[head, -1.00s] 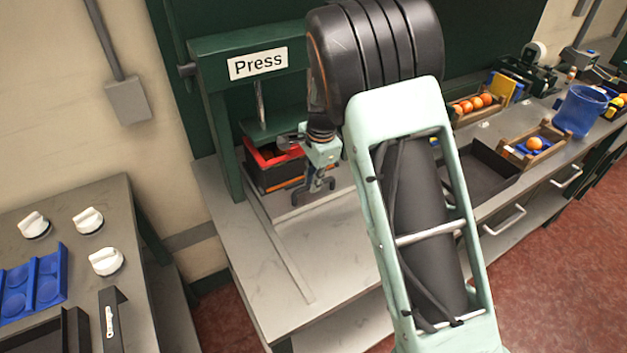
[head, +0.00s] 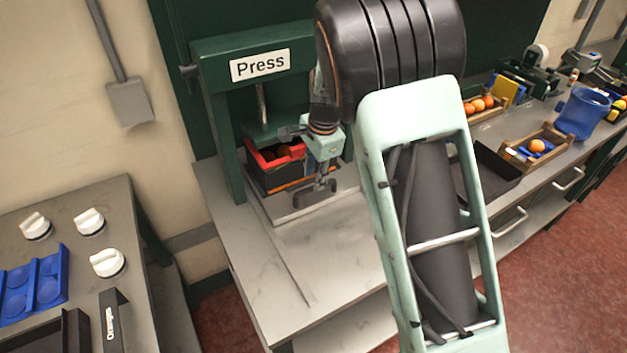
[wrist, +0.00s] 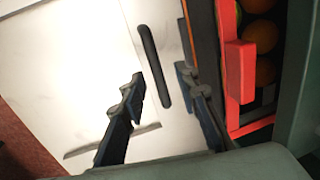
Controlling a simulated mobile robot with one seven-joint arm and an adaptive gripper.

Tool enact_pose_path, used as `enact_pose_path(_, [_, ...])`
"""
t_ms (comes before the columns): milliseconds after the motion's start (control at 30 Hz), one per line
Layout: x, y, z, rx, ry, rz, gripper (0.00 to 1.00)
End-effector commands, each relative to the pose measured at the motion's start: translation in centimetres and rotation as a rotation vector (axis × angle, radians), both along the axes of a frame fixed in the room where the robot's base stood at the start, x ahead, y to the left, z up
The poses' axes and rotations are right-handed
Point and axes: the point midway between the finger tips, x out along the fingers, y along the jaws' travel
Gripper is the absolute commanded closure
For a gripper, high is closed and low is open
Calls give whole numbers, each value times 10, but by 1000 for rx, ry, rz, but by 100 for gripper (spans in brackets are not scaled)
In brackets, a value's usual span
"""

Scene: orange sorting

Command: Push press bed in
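The green press (head: 215,120), labelled "Press", stands at the back of the pale bench. Its bed (head: 290,213) is a light plate at the foot of the press. A black crate with a red rim (head: 262,178) sits on it and holds oranges, partly under the press head. My gripper (head: 318,192) points down in front of the crate, above the bed. In the wrist view my gripper (wrist: 162,78) has its fingers apart, with a dark handle bar (wrist: 152,62) seen between them; contact cannot be told. The red-rimmed crate (wrist: 232,62) is close at right.
A pale rail (head: 290,270) runs along the bench top towards the front. The bench's front left is clear. At right are a black tray (head: 490,172), a wooden crate (head: 540,155) with an orange, and a blue bucket (head: 582,112). A side table (head: 70,215) with white knobs stands at left.

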Motion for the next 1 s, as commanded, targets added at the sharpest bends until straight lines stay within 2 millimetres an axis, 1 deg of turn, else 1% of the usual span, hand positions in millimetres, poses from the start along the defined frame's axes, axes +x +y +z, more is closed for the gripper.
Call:
enact_pose_path(33, [-1, -1, 13, 2, -5, 2, 71])
enact_pose_path(200, [-7, -5, 50, 2, -6, 1, 71])
enact_pose_path(300, [-10, -6, 68, 2, -6, 1, 71])
enact_pose_path(400, [-12, -8, 80, 2, -5, 1, 71])
enact_pose_path(600, [-15, -9, 91, 2, -3, 1, 71])
enact_pose_path(1000, [-15, -9, 91, 2, -3, 1, 71])
